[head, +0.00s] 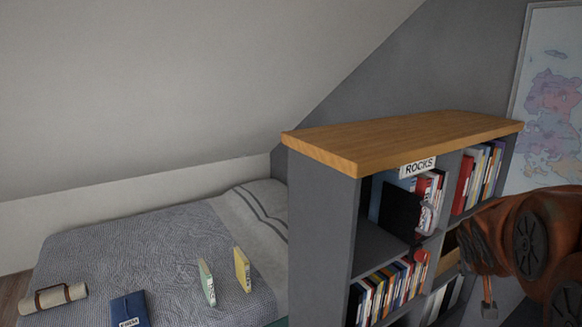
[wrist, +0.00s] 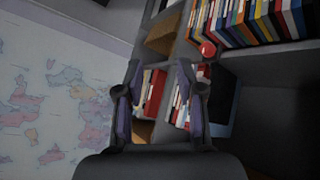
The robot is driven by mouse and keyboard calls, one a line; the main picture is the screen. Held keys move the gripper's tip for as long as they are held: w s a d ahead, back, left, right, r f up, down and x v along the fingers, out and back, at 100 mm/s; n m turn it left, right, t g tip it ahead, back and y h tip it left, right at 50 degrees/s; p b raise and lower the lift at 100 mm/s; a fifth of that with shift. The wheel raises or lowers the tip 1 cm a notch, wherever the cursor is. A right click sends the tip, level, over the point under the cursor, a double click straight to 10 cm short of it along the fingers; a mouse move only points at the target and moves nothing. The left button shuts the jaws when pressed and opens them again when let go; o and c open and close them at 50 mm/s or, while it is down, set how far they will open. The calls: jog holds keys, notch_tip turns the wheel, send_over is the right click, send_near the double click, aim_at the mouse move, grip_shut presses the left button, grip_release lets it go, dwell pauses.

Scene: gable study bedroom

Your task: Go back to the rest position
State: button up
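My gripper (wrist: 158,80) is open in the wrist view, its two dark fingers well apart with nothing held between them. Beyond them are shelved books with red and white spines (wrist: 152,92). A black book (head: 399,211) stands in that compartment beside a blue one; the black book also shows in the wrist view (wrist: 222,98).
A red ball-like thing (head: 420,256) is by the lower book row (head: 388,289). The bookcase's wooden top (head: 400,140) is bare. A bed (head: 130,250) at left holds a rolled bundle (head: 54,297), a blue book (head: 129,309), a green book (head: 207,282) and a yellow book (head: 242,269). A map (head: 555,95) hangs at right.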

jog(key=s+a+f+n+g+y, duration=0.1)
jog(key=s+a+f+g, duration=0.2)
jog(key=s+a, duration=0.4)
jog(key=s+a+f+n+g+y, duration=0.1)
jog(key=s+a, duration=0.6)
jog(key=s, duration=0.7)
jog(key=s+a+f+n+g+y, duration=0.1)
jog(key=s+a+f+g+y, duration=0.2)
jog(key=s+a, duration=0.4)
jog(key=s+f+g, duration=0.1)
jog(key=s+f, duration=0.1)
jog(key=s, duration=0.1)
jog(key=shift+s+a+g, duration=0.15)
jog(key=shift+a+g, duration=0.1)
jog(key=shift+g, duration=0.15)
jog(key=shift+o, duration=0.4)
jog(key=shift+f, duration=0.1)
jog(key=shift+d, duration=0.1)
